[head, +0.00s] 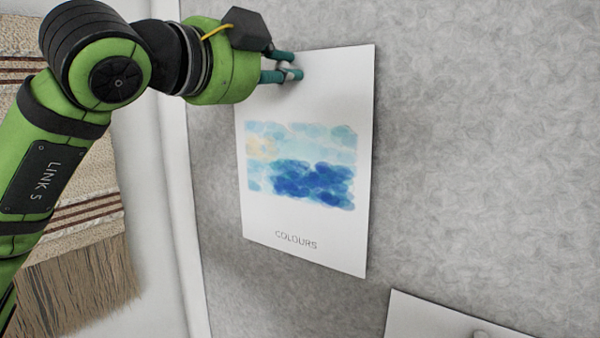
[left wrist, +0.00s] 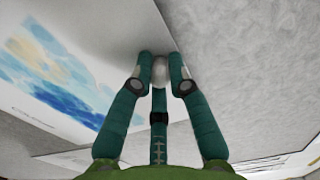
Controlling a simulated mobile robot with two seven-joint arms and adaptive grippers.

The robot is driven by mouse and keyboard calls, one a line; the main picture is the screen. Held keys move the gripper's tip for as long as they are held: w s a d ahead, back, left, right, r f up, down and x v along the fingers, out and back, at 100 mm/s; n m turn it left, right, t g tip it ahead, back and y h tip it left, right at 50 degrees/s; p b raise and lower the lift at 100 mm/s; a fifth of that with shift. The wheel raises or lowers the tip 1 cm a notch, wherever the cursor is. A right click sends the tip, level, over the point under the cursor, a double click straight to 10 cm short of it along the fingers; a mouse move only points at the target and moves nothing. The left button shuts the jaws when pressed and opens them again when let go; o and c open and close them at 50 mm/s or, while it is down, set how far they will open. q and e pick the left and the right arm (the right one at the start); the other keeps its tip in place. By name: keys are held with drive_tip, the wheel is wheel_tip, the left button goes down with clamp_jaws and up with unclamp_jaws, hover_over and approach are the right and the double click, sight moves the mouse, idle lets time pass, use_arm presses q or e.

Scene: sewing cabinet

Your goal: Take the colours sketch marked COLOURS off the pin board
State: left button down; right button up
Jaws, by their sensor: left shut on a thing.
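The colours sketch (head: 300,225) is a white sheet with a blue and pale yellow wash and the word COLOURS near its bottom. It hangs against the grey pin board (head: 480,150), and part of it shows in the left wrist view (left wrist: 60,70). My left gripper (head: 292,66) is at the sheet's top edge, its teal fingers shut on a small pale round pin (left wrist: 160,70). The fingers partly hide the pin and the top edge. I cannot tell whether the pin is still in the board. My right gripper is not in view.
Another white sheet (head: 430,318) with a pale pin (head: 480,335) is at the lower right of the board. A white frame edge (head: 178,190) runs down the board's left side. A striped, fringed textile (head: 85,265) hangs at the left. The board right of the sketch is bare.

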use_arm(q)
drive_tip(key=shift+b+v, duration=0.95)
drive_tip(key=shift+v, duration=0.2)
drive_tip(key=b+v, duration=0.6)
drive_tip(key=v, duration=0.4)
